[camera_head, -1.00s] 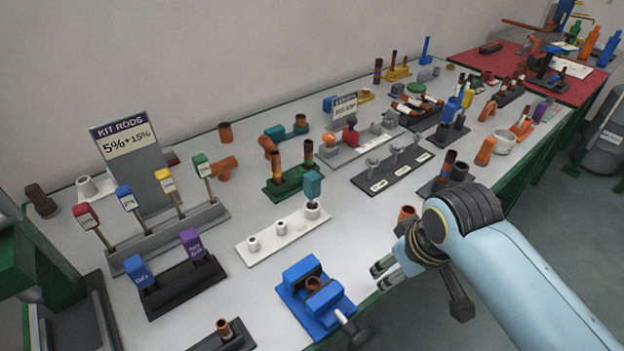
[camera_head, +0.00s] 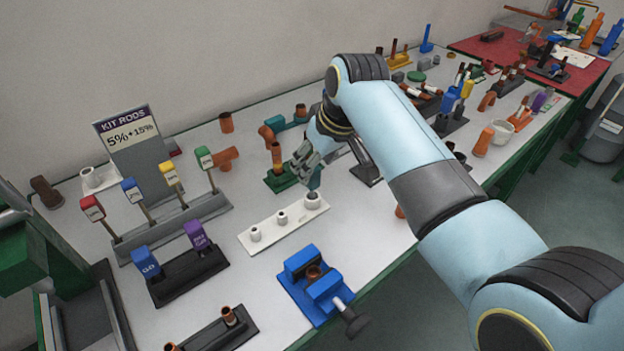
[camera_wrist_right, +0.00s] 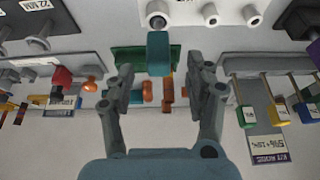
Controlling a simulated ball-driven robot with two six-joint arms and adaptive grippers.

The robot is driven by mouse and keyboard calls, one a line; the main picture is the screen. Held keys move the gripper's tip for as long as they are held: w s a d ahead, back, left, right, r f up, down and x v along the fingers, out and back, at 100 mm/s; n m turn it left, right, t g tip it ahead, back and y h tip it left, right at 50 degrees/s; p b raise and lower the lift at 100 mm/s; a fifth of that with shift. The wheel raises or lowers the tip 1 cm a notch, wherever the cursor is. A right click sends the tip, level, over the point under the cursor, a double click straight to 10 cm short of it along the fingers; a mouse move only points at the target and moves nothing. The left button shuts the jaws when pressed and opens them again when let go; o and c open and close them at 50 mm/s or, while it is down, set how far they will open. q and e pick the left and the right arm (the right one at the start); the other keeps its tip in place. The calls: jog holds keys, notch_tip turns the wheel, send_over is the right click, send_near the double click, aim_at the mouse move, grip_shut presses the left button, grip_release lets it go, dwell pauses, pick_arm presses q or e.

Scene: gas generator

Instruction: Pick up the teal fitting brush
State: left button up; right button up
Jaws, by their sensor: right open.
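The teal fitting brush (camera_head: 315,180) stands upright in the right-hand white socket of a white rack (camera_head: 270,238), partly hidden by my right gripper in the head view. In the right wrist view the brush's teal handle (camera_wrist_right: 158,52) lies ahead, between the lines of the two fingers. My right gripper (camera_head: 305,168) is open, close beside the brush handle; I cannot tell whether a finger touches it. In the right wrist view the open gripper (camera_wrist_right: 160,82) has nothing clamped between its fingers. My left gripper is not in view.
A green block with copper fittings (camera_head: 280,180) stands just behind the brush. A blue vise (camera_head: 312,285) is in front of the rack. Coloured kit rods (camera_head: 170,175) stand to the left. A dark stand (camera_head: 365,165) is close on the right, under my arm.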

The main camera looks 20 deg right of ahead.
aim_at(312, 187)
jog(key=x, duration=0.4)
jog(key=shift+d+f, duration=0.1)
jog(key=shift+f, duration=0.3)
jog(key=c, duration=1)
jog(key=shift+c, duration=0.2)
jog(key=shift+r, duration=0.15)
